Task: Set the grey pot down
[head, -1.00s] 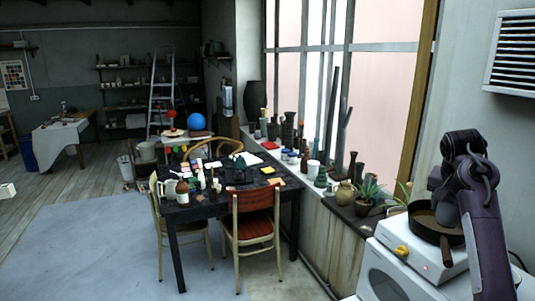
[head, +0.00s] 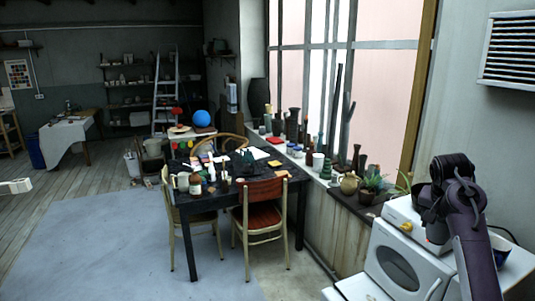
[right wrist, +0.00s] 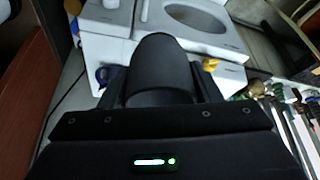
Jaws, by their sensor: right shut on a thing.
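My right gripper (head: 440,208) is at the right of the head view, low in front of the white stove top. In the right wrist view my right gripper (right wrist: 160,88) is shut on the grey pot (right wrist: 165,65), which looks dark and rounded between the two fingers. In the head view the pot is mostly hidden by the gripper and arm. I cannot tell whether its base touches a surface.
The white hotplate (head: 403,213), with a yellow item (head: 417,225) beside it, is near the gripper. A white oven (head: 385,255) stands below. A blue cup (head: 500,250) is right of my arm.

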